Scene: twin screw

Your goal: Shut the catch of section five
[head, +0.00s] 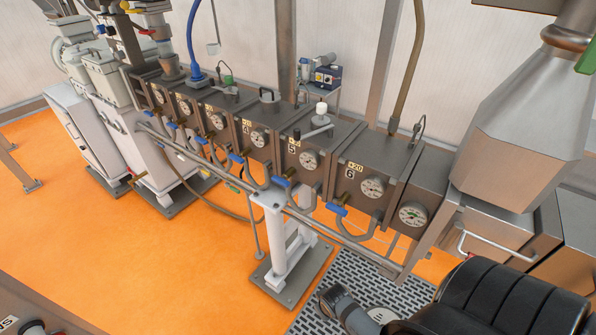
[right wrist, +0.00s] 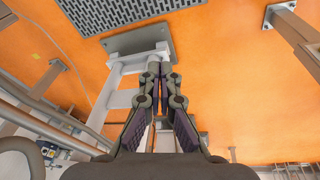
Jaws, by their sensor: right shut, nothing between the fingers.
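Section five (head: 308,158) is a dark metal box in the row of numbered sections in the head view, marked with a yellow label and a 5. A lever-like fitting (head: 317,131) with a white knob and a dark grip lies across its top. It looks like the catch, but I cannot tell whether it is open or shut. My right gripper (right wrist: 159,70) is shut and empty in the right wrist view, above the floor and away from the catch. My left gripper is not in view.
Section six (head: 375,170) stands to the right of section five. Gauges, blue-handled valves and pipes run along the front. A white support stand (head: 286,240) rises from the orange floor; it also shows in the right wrist view (right wrist: 122,85). A perforated plate (head: 345,285) lies beside it.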

